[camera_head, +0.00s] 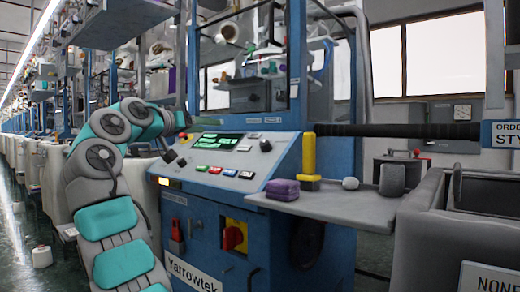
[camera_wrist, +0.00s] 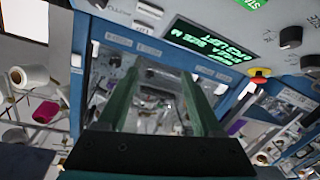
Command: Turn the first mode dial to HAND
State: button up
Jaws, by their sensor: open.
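The blue machine's sloped control panel (camera_head: 225,165) has a green-lit screen (camera_head: 216,141). In the wrist view two black dials (camera_wrist: 290,37) and (camera_wrist: 310,62) are at the upper right, beyond the screen (camera_wrist: 215,40). Their labels are too small or cut off to read, so I cannot tell where they point. In the head view a dark knob (camera_head: 265,145) is right of the screen. My gripper (camera_wrist: 163,72) is open and empty, its two dark green fingers apart. In the head view my arm's end is at the panel's left end, and the fingers are hard to make out.
A red-and-yellow stop button (camera_wrist: 260,75) is near the dials. Coloured buttons (camera_head: 215,170) line the panel's front. A red-and-yellow switch (camera_head: 234,236) is on the machine's front. A grey shelf (camera_head: 330,205) with a purple block (camera_head: 282,189) juts out to the right.

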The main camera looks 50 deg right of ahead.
aim_at(263, 143)
jog(key=s+d+f+m+g+b, duration=0.1)
jog(key=s+d+f+m+g, duration=0.1)
jog(key=s+m, duration=0.25)
jog(key=s+d+f+m+g, duration=0.2)
jog(key=s+f+m, duration=0.1)
jog(key=s, duration=0.2)
jog(key=shift+n+h, duration=0.25)
jog(key=shift+h, duration=0.15)
jog(key=d, duration=0.7)
jog(key=shift+s+d+r, duration=0.15)
jog(key=shift+s+d, duration=0.15)
jog(key=shift+d, duration=0.05)
grip_shut()
